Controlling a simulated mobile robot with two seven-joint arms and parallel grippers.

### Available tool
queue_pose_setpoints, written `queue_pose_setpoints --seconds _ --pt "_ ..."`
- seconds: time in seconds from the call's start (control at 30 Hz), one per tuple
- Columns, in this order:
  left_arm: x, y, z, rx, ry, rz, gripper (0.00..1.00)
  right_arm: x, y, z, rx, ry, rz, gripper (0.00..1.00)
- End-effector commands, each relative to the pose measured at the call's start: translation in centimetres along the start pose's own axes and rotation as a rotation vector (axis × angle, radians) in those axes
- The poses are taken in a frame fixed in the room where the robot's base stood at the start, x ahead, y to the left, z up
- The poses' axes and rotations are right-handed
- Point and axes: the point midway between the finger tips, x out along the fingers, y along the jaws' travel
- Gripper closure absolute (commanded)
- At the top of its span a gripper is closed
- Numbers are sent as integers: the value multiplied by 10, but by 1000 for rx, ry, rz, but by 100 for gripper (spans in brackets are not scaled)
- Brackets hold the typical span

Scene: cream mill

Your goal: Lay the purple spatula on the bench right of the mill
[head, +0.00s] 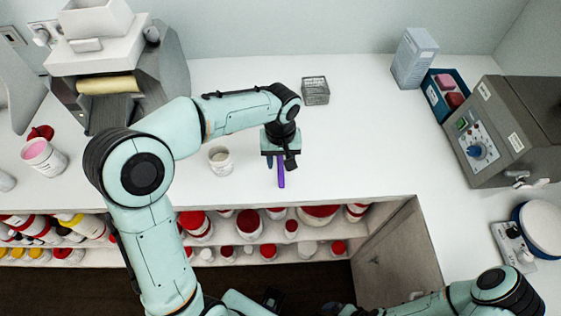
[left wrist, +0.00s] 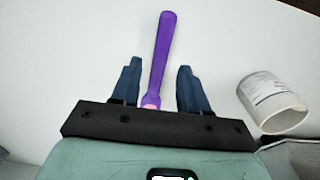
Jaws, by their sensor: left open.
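The purple spatula (head: 281,178) is at my left gripper (head: 281,164), over the front part of the bench (head: 340,160). In the left wrist view the purple spatula (left wrist: 162,55) lies lengthwise between the two blue fingers of my left gripper (left wrist: 158,85), with a gap on both sides. The gripper is open. The spatula's near end, pinkish, is partly hidden by the gripper's dark bar. Whether the spatula rests on the bench is not fully clear. The mill (head: 160,65), with a cream roller, stands at the back left, left of the gripper and spatula. My right gripper cannot be made out.
A white cup (head: 220,160) stands left of the gripper; a labelled cup also shows in the left wrist view (left wrist: 272,102). A small wire basket (head: 315,91) stands behind. A grey control box (head: 505,130) and blue tray (head: 432,97) are right. The bench between is clear.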

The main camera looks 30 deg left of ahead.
Motion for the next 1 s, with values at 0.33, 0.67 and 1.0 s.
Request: queue_pose_setpoints --seconds 0.33,0.67,1.0 --pt "-77 1 0 1 4 5 55 -13 -6 -4 -3 7 -3 0" --pt "-101 0 0 1 0 1 55 -17 -8 -6 -4 10 -4 0" --pt "-100 0 0 1 0 1 55 -17 -8 -6 -4 10 -4 0"
